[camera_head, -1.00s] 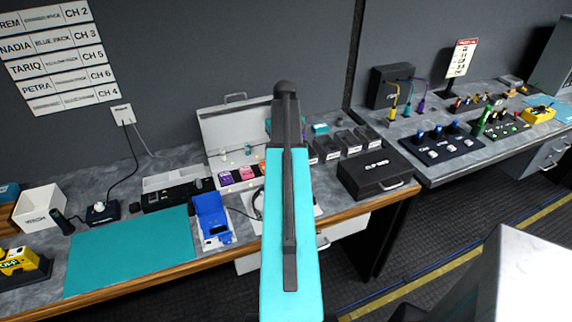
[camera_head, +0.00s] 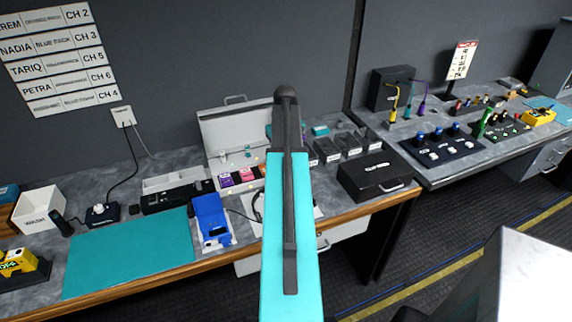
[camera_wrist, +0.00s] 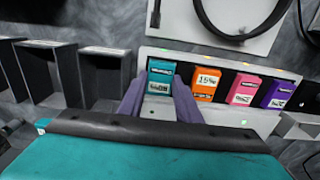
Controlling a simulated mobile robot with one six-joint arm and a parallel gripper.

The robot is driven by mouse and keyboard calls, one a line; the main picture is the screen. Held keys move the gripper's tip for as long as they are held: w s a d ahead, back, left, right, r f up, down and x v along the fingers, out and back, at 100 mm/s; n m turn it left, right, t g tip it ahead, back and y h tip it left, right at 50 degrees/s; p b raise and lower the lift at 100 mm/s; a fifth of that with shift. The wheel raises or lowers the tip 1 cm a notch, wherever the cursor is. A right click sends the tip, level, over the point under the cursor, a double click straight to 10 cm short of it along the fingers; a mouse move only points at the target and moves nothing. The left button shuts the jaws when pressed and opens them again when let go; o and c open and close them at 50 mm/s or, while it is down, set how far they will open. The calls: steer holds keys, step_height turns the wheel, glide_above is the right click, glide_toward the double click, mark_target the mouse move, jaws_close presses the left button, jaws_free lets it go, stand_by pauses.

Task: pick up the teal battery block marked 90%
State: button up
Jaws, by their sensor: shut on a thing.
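The teal battery block (camera_wrist: 160,74) stands in the end slot of a white charger (camera_wrist: 212,114), beside an orange block (camera_wrist: 207,82). Its small label is too blurred to read. My gripper (camera_wrist: 160,90) is shut on the teal block, with a purple-grey finger on each side. The block still appears seated in its slot. In the head view my arm hides the teal block and my gripper.
Empty dark bays (camera_wrist: 48,70) stand to the left in the wrist view. A black case (camera_head: 375,175) and a blue device (camera_head: 212,220) sit on the bench.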

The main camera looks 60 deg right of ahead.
steer(key=shift+r, duration=0.1)
steer(key=shift+r+p, duration=2.3)
steer(key=shift+r, duration=1.1)
